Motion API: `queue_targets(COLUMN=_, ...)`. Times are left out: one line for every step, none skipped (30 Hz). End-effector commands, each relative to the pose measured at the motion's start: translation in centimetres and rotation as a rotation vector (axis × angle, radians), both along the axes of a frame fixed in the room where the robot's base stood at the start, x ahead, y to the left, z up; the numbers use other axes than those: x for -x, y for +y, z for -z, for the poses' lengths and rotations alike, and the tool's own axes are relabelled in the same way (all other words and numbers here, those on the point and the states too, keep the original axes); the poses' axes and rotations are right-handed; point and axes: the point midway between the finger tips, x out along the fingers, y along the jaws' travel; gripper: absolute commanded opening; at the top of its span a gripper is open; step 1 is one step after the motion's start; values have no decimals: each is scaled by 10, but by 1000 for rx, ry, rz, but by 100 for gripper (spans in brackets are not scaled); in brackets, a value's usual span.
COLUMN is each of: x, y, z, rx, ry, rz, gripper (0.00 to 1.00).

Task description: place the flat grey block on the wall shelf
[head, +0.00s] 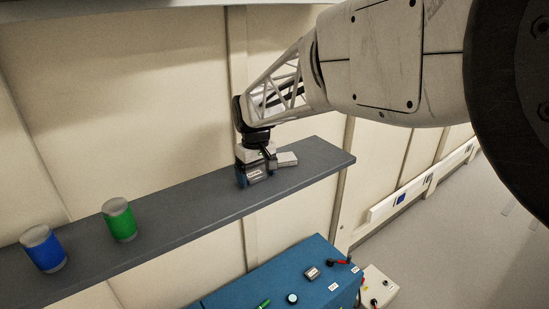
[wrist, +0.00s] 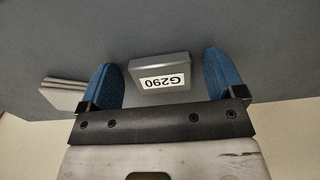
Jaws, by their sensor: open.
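The flat grey block with a white G290 label (wrist: 160,73) rests on the dark grey wall shelf (head: 190,194). In the wrist view it lies between the two blue fingertips of my open gripper (wrist: 163,82), with a narrow gap on each side. In the head view my gripper (head: 256,178) is low over the right part of the shelf, and the block (head: 255,174) is partly hidden by it.
A light, thin stacked item (head: 287,159) lies on the shelf just right of my gripper. A green can (head: 119,220) and a blue can (head: 43,249) stand further left. A blue cabinet (head: 330,286) with small items on top is below. The shelf between the green can and my gripper is clear.

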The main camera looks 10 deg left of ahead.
Motion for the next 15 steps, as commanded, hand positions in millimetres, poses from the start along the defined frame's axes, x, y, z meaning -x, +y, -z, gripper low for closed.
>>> queue_targets(x=0, y=0, z=-1, rx=-1, ry=-1, rz=0, gripper=89)
queue_targets(x=0, y=0, z=-2, rx=-1, ry=-1, rz=0, gripper=89)
queue_targets(x=0, y=0, z=-4, rx=-1, ry=-1, rz=0, gripper=89)
queue_targets(x=0, y=0, z=-6, rx=-1, ry=-1, rz=0, gripper=89)
queue_targets(x=0, y=0, z=-8, rx=-1, ry=-1, rz=0, gripper=89)
queue_targets(x=0, y=0, z=-11, rx=-1, ry=-1, rz=0, gripper=89)
queue_targets(x=0, y=0, z=-14, rx=-1, ry=-1, rz=0, gripper=89)
queue_targets(x=0, y=0, z=-17, rx=-1, ry=-1, rz=0, gripper=89)
queue_targets(x=0, y=0, z=-22, rx=-1, ry=-1, rz=0, gripper=89)
queue_targets(x=0, y=0, z=-25, rx=-1, ry=-1, rz=0, gripper=89)
queue_targets(x=0, y=0, z=-29, rx=-1, ry=-2, rz=0, gripper=89)
queue_targets(x=0, y=0, z=-35, rx=-1, ry=-2, rz=0, gripper=89)
queue_targets(x=0, y=0, z=-40, rx=-1, ry=-2, rz=0, gripper=89)
queue_targets(x=0, y=0, z=-44, rx=-1, ry=-1, rz=0, gripper=89)
queue_targets(x=0, y=0, z=-50, rx=-1, ry=-1, rz=0, gripper=89)
